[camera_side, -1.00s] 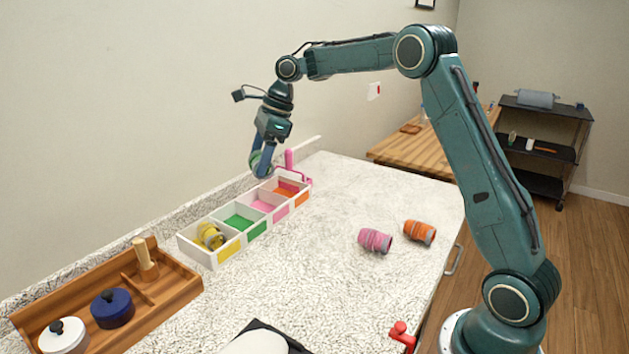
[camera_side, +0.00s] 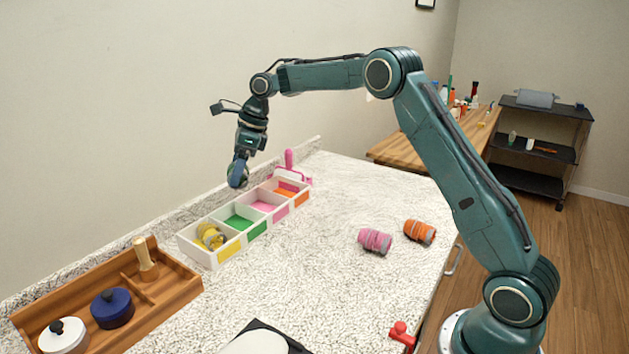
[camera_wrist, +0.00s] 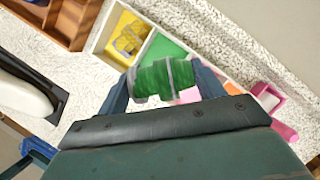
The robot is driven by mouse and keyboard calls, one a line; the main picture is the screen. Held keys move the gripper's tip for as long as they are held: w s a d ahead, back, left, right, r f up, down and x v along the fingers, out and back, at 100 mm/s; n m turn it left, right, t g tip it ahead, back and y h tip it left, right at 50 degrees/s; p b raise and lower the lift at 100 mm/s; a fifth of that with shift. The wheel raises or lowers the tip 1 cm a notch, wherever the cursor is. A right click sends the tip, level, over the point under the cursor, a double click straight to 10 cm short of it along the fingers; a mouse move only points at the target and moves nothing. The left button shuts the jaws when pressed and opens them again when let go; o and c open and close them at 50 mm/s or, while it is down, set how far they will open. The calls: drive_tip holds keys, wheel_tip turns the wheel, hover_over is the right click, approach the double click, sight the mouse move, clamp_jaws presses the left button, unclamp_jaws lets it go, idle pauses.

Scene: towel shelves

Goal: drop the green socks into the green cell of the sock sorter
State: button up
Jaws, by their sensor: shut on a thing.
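My gripper (camera_side: 239,172) is shut on the green socks, a rolled green and grey bundle. The green socks (camera_wrist: 165,79) show clearly between the fingers in the wrist view; in the side view the fingers mostly hide them. They are held in the air above the sock sorter (camera_side: 209,255), a white box with yellow, green, pink and orange cells in a row. The green cell (camera_side: 239,220) is empty and also shows in the wrist view (camera_wrist: 160,47), just beyond the held socks. Yellow socks (camera_side: 210,236) lie in the yellow cell.
Pink socks (camera_side: 375,241) and orange socks (camera_side: 419,231) lie on the counter, right of the sorter. A wooden tray (camera_side: 185,286) with lidded pots stands at the left. A pink-handled object (camera_side: 290,163) stands behind the sorter's far end. The middle counter is clear.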

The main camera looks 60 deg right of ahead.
drive_tip(key=shift+f, duration=2.3)
drive_tip(key=o, duration=1)
drive_tip(key=shift+o, duration=0.2)
drive_tip(key=v, duration=1.3)
drive_tip(key=shift+r, duration=0.4)
drive_tip(key=shift+s, duration=0.15)
